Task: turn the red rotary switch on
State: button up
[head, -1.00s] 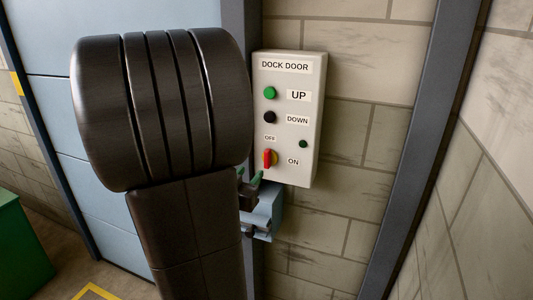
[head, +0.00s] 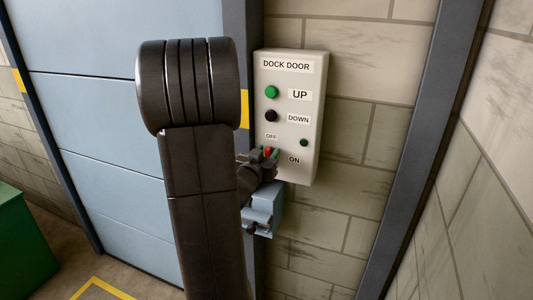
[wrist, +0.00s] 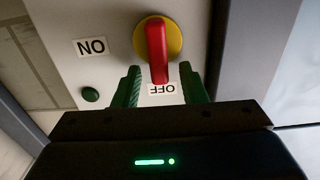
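The red rotary switch (head: 268,151) sits low on the white DOCK DOOR box (head: 312,80), partly hidden by my gripper (head: 268,155). In the wrist view the red switch handle (wrist: 157,50) stands on a yellow disc (wrist: 176,42) and points at the OFF label (wrist: 161,89). The ON label (wrist: 91,47) is off to the side. My gripper also shows in the wrist view (wrist: 164,88), open, its green fingers on either side of the handle's end. Gaps show between handle and fingers; I cannot tell the depth.
A green UP button (head: 271,92) and a dark DOWN button (head: 271,116) are above the switch. A small dark green lamp (head: 304,142) is beside it. A light blue bracket-like part (head: 264,207) shows just below the box. A blue door (head: 100,120) is at left.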

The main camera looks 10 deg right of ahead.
jog(key=shift+c, duration=0.5)
grip_shut()
jog(key=shift+d+f+m+b, duration=0.1)
jog(key=shift+m+b, duration=0.2)
jog(key=shift+b, duration=0.25)
jog(key=m+b, duration=0.4)
jog(key=b, duration=0.1)
jog(key=s+d+f+m+b, duration=0.1)
jog(key=m+b, duration=0.3)
jog(key=m, duration=0.1)
jog(key=d+f+m+b, duration=0.1)
jog(key=m+b, duration=0.3)
jog(key=b, duration=0.1)
jog(key=shift+s+d+f+m+b, duration=0.1)
jog(key=shift+s+m+b, duration=0.2)
jog(key=shift+b, duration=0.05)
jog(key=shift+f+m+b, duration=0.2)
jog(key=shift+m+b, duration=0.45)
jog(key=shift+m, duration=0.25)
jog(key=shift+f+m+b, duration=0.15)
jog(key=shift+m+b, duration=0.5)
jog(key=shift+m, duration=0.25)
